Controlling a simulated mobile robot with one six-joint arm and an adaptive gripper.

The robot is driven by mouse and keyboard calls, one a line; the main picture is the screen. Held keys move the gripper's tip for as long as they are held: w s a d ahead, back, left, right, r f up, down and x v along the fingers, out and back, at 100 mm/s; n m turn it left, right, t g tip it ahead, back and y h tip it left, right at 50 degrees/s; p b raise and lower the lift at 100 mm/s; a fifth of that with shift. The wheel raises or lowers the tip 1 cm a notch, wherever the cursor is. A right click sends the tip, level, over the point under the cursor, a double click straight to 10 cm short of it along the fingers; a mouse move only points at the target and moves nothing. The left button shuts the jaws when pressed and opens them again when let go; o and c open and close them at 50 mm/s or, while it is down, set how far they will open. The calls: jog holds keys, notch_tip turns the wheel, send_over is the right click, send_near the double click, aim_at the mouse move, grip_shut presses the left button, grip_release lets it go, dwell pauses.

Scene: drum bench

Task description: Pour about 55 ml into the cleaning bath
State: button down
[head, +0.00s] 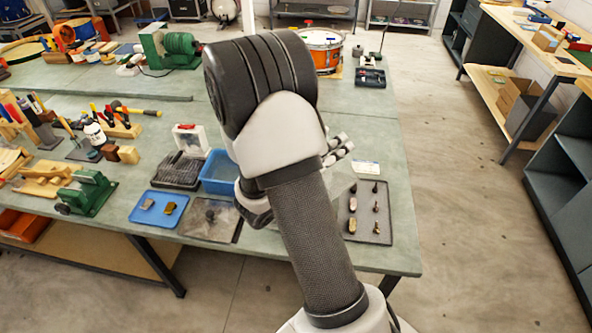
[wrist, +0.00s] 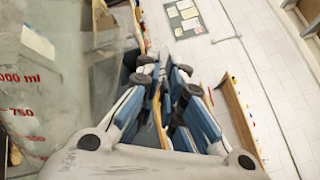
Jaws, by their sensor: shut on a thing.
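In the wrist view, my gripper (wrist: 164,82) has its blue-padded fingers close together. A clear measuring vessel (wrist: 30,98) with red ml markings fills the left side, right beside the fingers. My gripper is shut on it, though the exact place of contact is hard to make out. The liquid level cannot be read. In the head view, a blue open tub (head: 216,182), which looks like the cleaning bath, stands on the green bench, partly covered by my arm.
A blue tray (head: 143,218) with small blocks lies left of the tub. A dark tray (head: 374,232) with small metal parts lies to the right. A green vise (head: 88,190) and several tools crowd the left. An orange drum (head: 323,37) stands behind. Bare bench (head: 378,135) shows at right.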

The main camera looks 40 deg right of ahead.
aim_at(330, 140)
jog(key=shift+w+n+p, duration=0.3)
jog(key=shift+w+n, duration=0.8)
jog(key=shift+w, duration=0.1)
dwell(0.9)
jog(key=shift+w, duration=0.1)
jog(key=shift+w+p, duration=0.35)
jog(key=shift+p, duration=0.1)
jog(key=shift+w+n, duration=0.2)
jog(key=shift+n, duration=0.1)
jog(key=shift+s+f+b, duration=0.1)
jog(key=shift+s+b, duration=0.25)
jog(key=shift+s, duration=0.4)
jog(key=shift+w, duration=0.1)
